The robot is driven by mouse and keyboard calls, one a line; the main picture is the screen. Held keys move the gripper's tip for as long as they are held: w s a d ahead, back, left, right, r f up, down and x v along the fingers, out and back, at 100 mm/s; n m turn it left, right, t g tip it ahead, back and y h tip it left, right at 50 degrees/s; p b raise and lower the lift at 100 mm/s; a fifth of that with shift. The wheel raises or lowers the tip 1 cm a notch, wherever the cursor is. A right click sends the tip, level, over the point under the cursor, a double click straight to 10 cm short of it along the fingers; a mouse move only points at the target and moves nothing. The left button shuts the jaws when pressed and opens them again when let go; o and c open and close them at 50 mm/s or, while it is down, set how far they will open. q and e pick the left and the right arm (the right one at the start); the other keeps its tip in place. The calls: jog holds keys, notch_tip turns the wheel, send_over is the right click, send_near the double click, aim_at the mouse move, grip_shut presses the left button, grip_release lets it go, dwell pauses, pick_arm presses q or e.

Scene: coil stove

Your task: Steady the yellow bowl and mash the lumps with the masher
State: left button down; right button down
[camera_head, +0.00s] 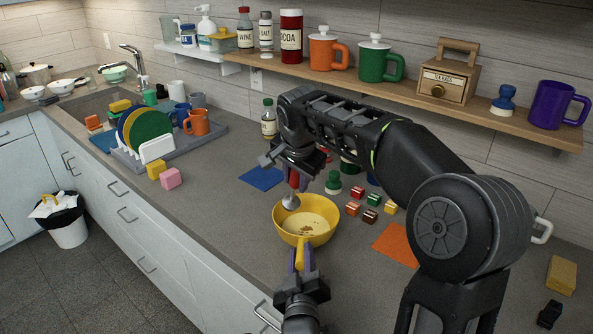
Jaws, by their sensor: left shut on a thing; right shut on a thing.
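The yellow bowl (280,221) stands on the grey counter near its front edge. Its handle (300,252) points toward me. My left gripper (299,262) is below the bowl in the picture and is shut on that handle. My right gripper (296,172) is above the bowl's back left side and is shut on the masher's red handle (294,182). The masher's silver head (291,202) is at the bowl's back left rim; I cannot tell whether it touches the bowl. Small brown lumps (304,230) lie in pale yellow food in the bowl.
Several small coloured blocks (370,215) and a green-topped shaker (333,183) stand right of the bowl. An orange mat (396,245) and a blue mat (262,178) lie nearby. A dish rack (190,146) stands at the left. Counter left of the bowl is clear.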

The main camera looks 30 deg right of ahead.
jog(key=shift+f, duration=0.1)
jog(key=shift+r, duration=0.45)
jog(key=shift+f, duration=0.1)
